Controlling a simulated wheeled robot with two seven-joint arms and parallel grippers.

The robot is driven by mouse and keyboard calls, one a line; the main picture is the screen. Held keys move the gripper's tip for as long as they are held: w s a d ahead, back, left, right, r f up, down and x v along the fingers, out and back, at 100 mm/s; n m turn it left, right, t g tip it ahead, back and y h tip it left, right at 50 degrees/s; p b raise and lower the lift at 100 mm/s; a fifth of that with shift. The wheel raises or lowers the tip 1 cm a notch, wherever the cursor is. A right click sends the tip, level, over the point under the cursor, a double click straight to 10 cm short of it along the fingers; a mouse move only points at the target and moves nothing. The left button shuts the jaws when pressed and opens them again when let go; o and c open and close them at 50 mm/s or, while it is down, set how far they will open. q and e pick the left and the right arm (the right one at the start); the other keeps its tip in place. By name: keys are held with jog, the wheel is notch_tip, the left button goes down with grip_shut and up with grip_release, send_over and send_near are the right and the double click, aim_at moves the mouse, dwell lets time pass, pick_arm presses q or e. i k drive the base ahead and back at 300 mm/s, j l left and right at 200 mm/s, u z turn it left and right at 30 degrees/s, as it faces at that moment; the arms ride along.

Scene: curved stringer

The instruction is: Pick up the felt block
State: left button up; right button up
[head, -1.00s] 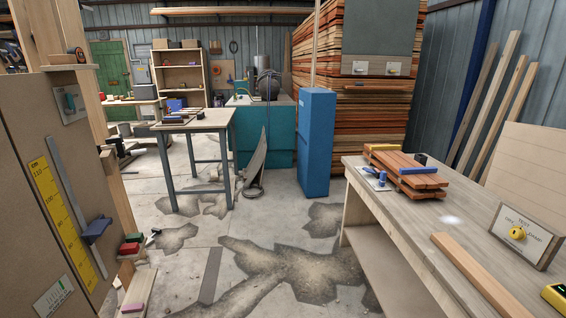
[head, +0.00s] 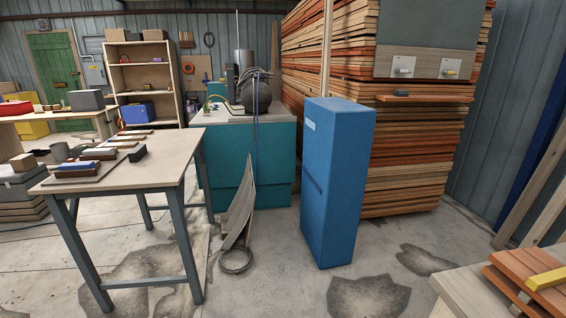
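No gripper of mine shows in the head view. Several small blocks lie on the grey-legged table (head: 150,176) at left. Among them are a dark grey block (head: 137,153) near the middle, a blue-topped block (head: 80,167) and a brown and white block (head: 98,154) near the left edge. Thin flat pieces (head: 122,138) lie farther back on the same table. I cannot tell from this distance which of these, if any, is the felt block.
A tall blue cabinet (head: 335,185) stands on the floor at centre right. A curved piece (head: 238,215) leans by the teal cabinet (head: 265,165), with a coil (head: 236,261) at its foot. A wooden bench (head: 465,295) fills the lower right corner.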

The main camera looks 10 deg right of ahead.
aim_at(397, 93)
jog(key=i+z, duration=0.4)
jog(key=i, duration=0.15)
jog(key=i+j+z, duration=0.1)
jog(key=i+z, duration=0.25)
jog(key=i, duration=0.2)
jog(key=i+j+z, duration=0.75)
jog(key=i, duration=0.25)
jog(key=z, duration=2.7)
jog(key=u, duration=2.75)
